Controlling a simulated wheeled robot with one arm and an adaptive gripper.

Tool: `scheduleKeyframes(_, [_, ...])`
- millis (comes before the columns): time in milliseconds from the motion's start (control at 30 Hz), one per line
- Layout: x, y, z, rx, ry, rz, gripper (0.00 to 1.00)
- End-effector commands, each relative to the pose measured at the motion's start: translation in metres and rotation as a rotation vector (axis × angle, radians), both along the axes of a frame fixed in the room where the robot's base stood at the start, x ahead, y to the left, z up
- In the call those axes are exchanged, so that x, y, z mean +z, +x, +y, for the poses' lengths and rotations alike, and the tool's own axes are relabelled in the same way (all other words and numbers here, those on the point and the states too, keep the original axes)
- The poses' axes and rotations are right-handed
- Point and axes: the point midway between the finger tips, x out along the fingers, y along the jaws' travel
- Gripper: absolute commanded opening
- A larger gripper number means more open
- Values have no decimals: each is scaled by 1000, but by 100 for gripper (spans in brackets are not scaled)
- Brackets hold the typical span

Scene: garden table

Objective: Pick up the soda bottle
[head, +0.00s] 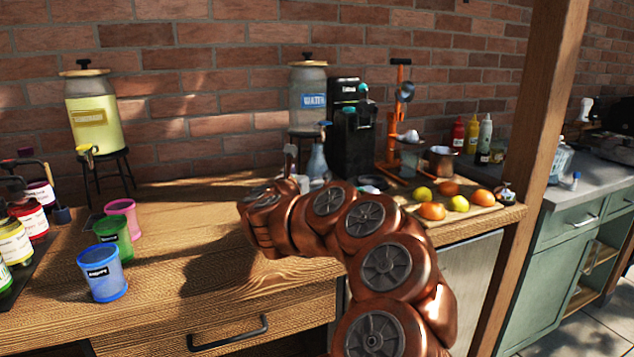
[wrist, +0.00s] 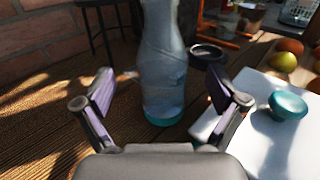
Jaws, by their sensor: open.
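The soda bottle (wrist: 163,65) is clear bluish with a teal base and stands upright on the wooden counter in the wrist view. Its top is cut off by the picture edge. In the head view, a bluish bottle (head: 317,163) stands just beyond my gripper, partly hidden by my arm. My gripper (wrist: 162,88) is open, with one finger on each side of the bottle in the picture. Gaps show between both fingers and the bottle. I cannot tell how far ahead of the fingertips the bottle stands.
A teal cap-like piece (wrist: 288,104) lies on a pale surface right of the bottle. A small dark dish (wrist: 207,54) is behind it. The black machine (head: 351,135) and water dispenser (head: 308,95) stand close behind. Fruit lies on a board (head: 480,211) at right; colored cups stand left.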

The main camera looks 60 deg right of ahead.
Motion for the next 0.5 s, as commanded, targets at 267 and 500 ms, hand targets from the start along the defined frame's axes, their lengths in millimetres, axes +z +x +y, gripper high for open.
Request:
scheduleKeyframes(267, [-8,1,-29,-4,0,5,96])
scheduleKeyframes(500, [-7,6,-46,0,0,2,96])
